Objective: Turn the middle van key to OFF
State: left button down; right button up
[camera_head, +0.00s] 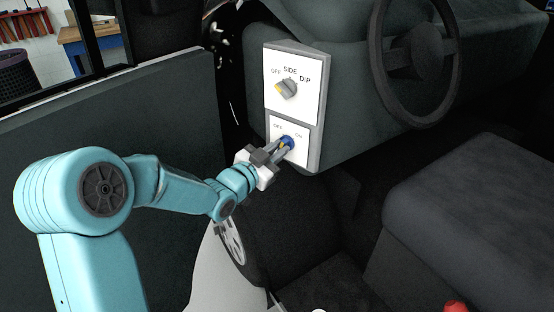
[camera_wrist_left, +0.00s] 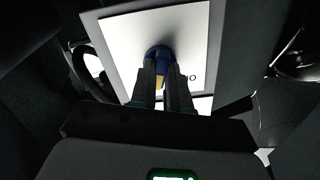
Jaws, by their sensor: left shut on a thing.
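The van key (camera_head: 289,140) is blue with a yellow mark and sits on the lower white panel (camera_head: 303,158) between the OFF and ON labels. My left gripper (camera_head: 281,148) is shut on the key, with its fingers reaching it from the lower left. In the left wrist view the blue key (camera_wrist_left: 158,52) shows between and beyond the fingertips of the left gripper (camera_wrist_left: 164,75). The fingers hide part of the key, so its exact turn is hard to tell. My right gripper is not in view.
Above the key is a grey light knob (camera_head: 288,89) with a yellow mark and OFF, SIDE and DIP labels. A steering wheel (camera_head: 455,60) is at the upper right. A dark seat (camera_head: 480,200) fills the right. The dark van door (camera_head: 110,125) stands at the left.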

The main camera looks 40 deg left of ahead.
pick_arm(q)
jog(key=shift+f+n+b, duration=0.1)
jog(key=shift+n+b, duration=1.85)
jog(key=shift+n, duration=4.45)
jog(key=c, duration=1.1)
grip_release()
jog(key=s, duration=1.6)
jog(key=shift+s+a, duration=0.2)
jog(key=shift+a, duration=0.1)
